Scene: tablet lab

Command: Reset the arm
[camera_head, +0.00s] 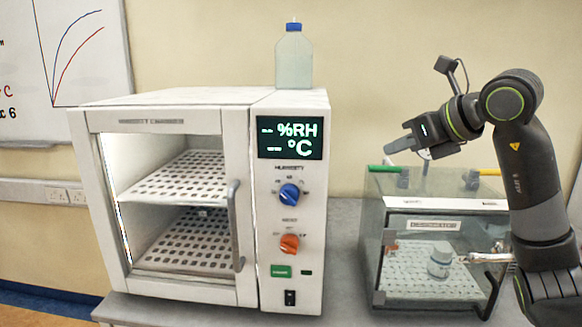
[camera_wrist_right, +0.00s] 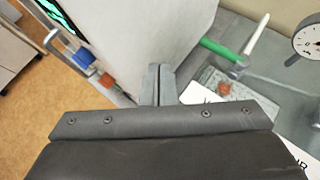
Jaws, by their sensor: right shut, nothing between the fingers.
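My right arm (camera_head: 535,170) comes in from the right in the head view and bends over the clear box. My right gripper (camera_head: 390,147) points left above the box's left part, with its fingers together and nothing held. In the right wrist view the two grey fingertips (camera_wrist_right: 158,72) are closed against each other, beside the white cabinet's side. My left gripper is in neither view.
A white humidity chamber (camera_head: 292,270) with knobs and two perforated shelves stands left on the bench. A bottle (camera_head: 294,58) stands on top. Right of it is a clear box (camera_head: 375,240) with a small jar (camera_head: 440,260) inside. Bench between them is clear.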

